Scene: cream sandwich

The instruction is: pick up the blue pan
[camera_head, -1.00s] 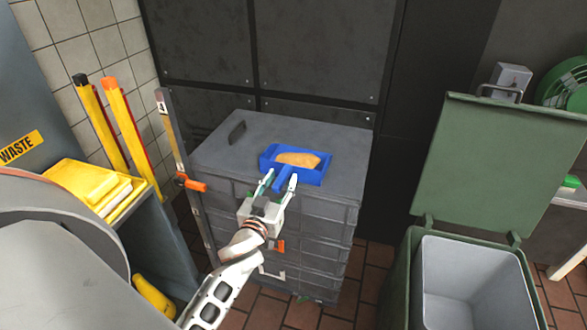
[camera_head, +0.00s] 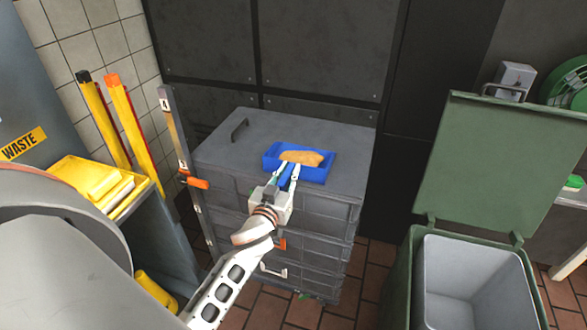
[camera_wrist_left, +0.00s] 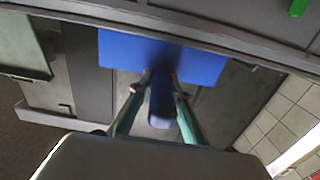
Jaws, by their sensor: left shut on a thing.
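The blue pan (camera_head: 318,174) sits on top of a grey crate stack (camera_head: 215,152), with a golden-brown piece of food (camera_head: 302,157) lying in it. Its short handle points toward me. My left gripper (camera_head: 287,175) reaches in from the front and is shut on this handle, one finger on each side. In the left wrist view the pan's blue underside or wall (camera_wrist_left: 125,48) shows, and the handle (camera_wrist_left: 162,105) lies between the two fingers. The food is not visible there. My right gripper is not in view.
An open green bin (camera_head: 400,290) with its lid raised stands at the right. A grey cart with yellow items (camera_head: 85,180) stands at the left. A dark panelled wall (camera_head: 320,50) rises behind the crates. The crate top left of the pan is clear except for a small handle.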

